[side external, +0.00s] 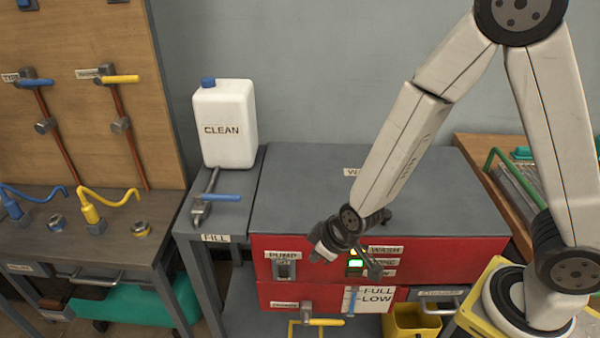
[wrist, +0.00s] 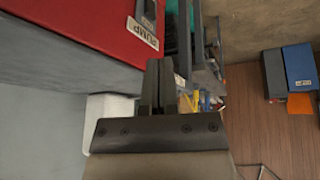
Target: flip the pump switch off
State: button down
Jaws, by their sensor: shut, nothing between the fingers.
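The pump switch (side external: 284,268) is a small grey switch under a PUMP label on the red front panel, at its left end. In the wrist view, its label shows at the top, with part of the switch (wrist: 149,10) at the upper edge. I cannot tell which way its lever is set. My gripper (side external: 314,257) is in front of the red panel, to the right of the switch and apart from it. In the wrist view, its dark fingers (wrist: 154,64) are together and empty, below the PUMP label.
The panel also has a lit green lamp (side external: 355,264) by several labels, and a FULL/LOW gauge (side external: 368,299). A white CLEAN jug (side external: 228,130) stands behind the blue-handled FILL valve (side external: 222,197). A yellow handle (side external: 325,322) sits below. Open space lies before the panel.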

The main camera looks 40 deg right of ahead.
jog(key=a+f+n+t+h, duration=0.1)
jog(key=a+f+n+t, duration=0.1)
jog(key=f, duration=0.5)
jog(key=shift+s+a+f+n+h, duration=0.4)
jog(key=shift+a+n, duration=0.4)
jog(key=shift+a, duration=0.6)
send_near(280, 276)
jog(key=shift+x, duration=2.4)
jog(key=shift+s, duration=0.15)
